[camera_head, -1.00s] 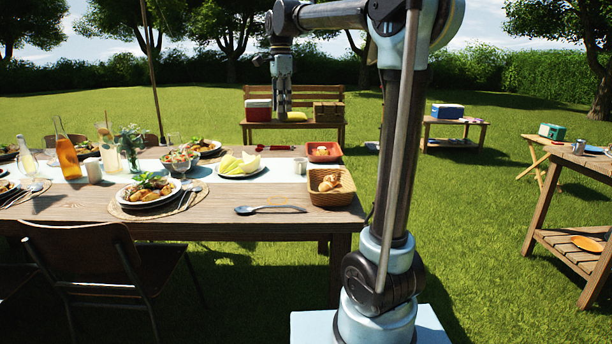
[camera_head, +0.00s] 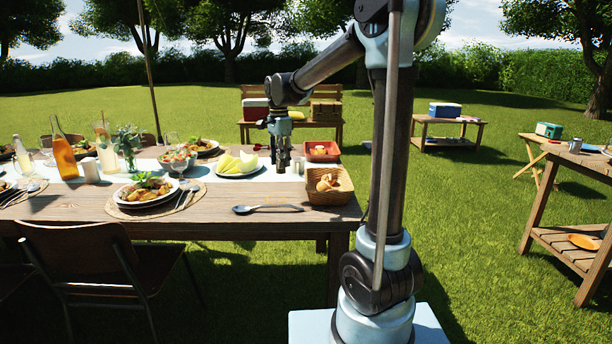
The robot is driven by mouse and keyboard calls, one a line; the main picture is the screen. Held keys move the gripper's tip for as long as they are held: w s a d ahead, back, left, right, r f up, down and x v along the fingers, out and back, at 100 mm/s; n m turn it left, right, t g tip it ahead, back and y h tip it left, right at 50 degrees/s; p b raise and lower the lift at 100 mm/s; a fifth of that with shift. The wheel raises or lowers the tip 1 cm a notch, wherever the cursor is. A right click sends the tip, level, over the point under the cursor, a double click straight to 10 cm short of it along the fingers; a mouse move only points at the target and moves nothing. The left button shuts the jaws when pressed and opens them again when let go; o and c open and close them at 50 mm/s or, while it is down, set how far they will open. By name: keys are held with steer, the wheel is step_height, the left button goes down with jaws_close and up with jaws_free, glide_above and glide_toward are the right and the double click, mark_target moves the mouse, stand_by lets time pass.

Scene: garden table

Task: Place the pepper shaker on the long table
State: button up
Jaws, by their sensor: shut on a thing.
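The long table (camera_head: 220,215) is the wooden table on the left, set for a meal. My gripper (camera_head: 281,164) is low over its right end, between the plate of yellow-green slices and the baskets. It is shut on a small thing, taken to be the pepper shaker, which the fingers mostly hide. I cannot tell whether that thing touches the tabletop. A small silvery shaker-like item (camera_head: 299,165) stands just right of my gripper.
A wicker bread basket (camera_head: 330,188) and a red basket (camera_head: 322,150) are right of my gripper. The plate of slices (camera_head: 238,172) is to its left. A spoon (camera_head: 268,208) lies in front, with bare wood around it. A bench (camera_head: 335,130) stands behind.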

steer(key=shift+f, duration=5.2)
steer(key=o, duration=1.1)
